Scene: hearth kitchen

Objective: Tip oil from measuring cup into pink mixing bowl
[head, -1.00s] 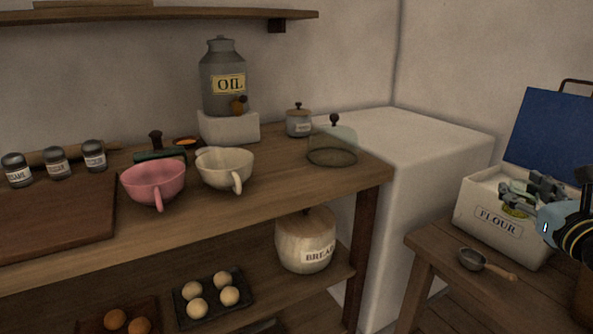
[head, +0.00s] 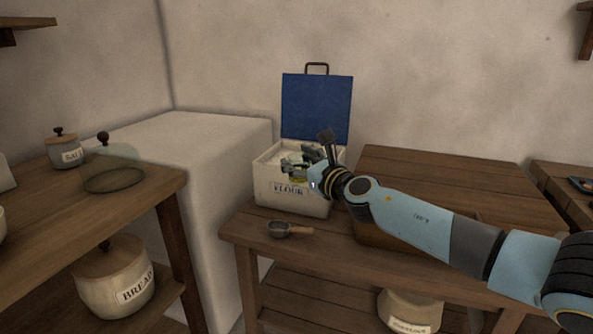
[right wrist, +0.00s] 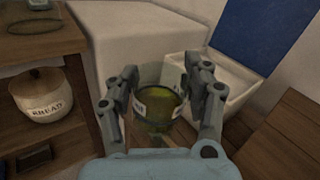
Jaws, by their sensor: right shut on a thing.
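My right gripper (head: 296,166) is in front of the flour box in the head view, with its arm coming in from the right. It is shut on a clear measuring cup (right wrist: 160,112), which holds yellow-green oil and looks roughly upright in the right wrist view. The fingers (right wrist: 162,95) sit on both sides of the cup. In the head view only a small yellowish part of the cup (head: 299,182) shows below the fingers. The pink mixing bowl is out of view now. My left gripper is not in view.
The white flour box (head: 265,185) with a raised blue lid (head: 316,108) stands on a wooden table, a metal scoop (head: 280,229) before it. A white block (head: 200,160) separates this table from the left counter, with a salt jar (head: 66,151) and glass dome (head: 115,170).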

